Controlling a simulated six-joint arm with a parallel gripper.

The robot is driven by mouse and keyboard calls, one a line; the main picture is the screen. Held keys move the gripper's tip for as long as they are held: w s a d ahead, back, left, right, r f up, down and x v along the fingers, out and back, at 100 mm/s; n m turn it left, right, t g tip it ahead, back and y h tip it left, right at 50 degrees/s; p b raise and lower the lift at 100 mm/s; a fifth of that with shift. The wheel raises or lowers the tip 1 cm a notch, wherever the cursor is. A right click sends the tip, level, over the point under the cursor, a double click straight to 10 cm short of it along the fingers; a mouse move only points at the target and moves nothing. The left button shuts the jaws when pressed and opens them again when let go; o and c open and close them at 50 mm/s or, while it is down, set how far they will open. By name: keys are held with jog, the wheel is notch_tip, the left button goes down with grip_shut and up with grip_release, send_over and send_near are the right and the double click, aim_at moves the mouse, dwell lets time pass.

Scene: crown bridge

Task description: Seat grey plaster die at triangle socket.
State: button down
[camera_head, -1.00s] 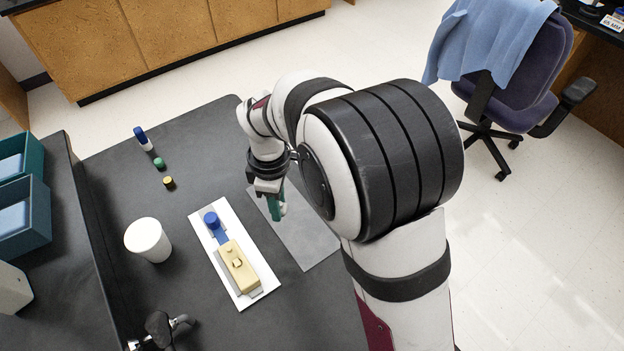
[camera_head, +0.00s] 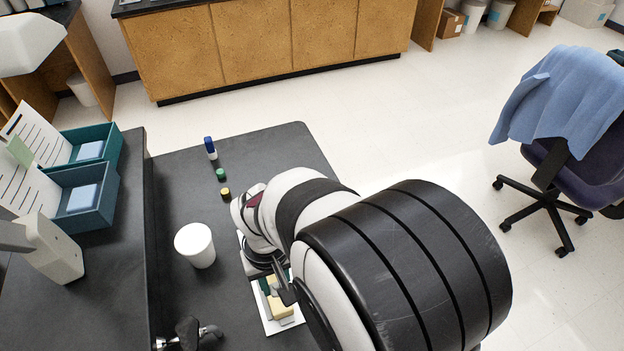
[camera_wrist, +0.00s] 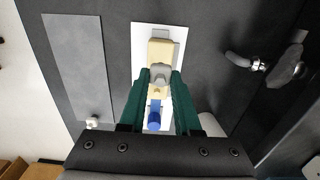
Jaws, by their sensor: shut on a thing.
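In the wrist view, my gripper (camera_wrist: 161,82) has two green fingers shut on the grey plaster die (camera_wrist: 160,74). The die is in line with the tan block (camera_wrist: 159,48) and overlaps it in the picture. I cannot tell whether it touches the block or hangs above it. The block lies on a white board (camera_wrist: 142,32), with a blue piece (camera_wrist: 154,118) at its near end. In the head view, my arm hides most of the tan block (camera_head: 283,313) and the board (camera_head: 264,318). The triangle socket cannot be made out.
A white cup (camera_head: 195,246) stands left of the board. Small blue-white (camera_head: 210,148), green (camera_head: 220,174) and yellow (camera_head: 225,192) pieces stand behind. A grey mat (camera_wrist: 78,65) and a small white object (camera_wrist: 92,123) lie beside the board. A dark clamp-like fixture (camera_head: 187,335) stands at the front.

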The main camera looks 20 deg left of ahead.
aim_at(276, 286)
jog(key=shift+f, duration=1.8)
jog(key=shift+f, duration=0.95)
jog(key=c, duration=0.5)
grip_release()
jog(key=shift+c, duration=0.2)
notch_tip(276, 286, up, 16)
jog(key=shift+f, duration=0.1)
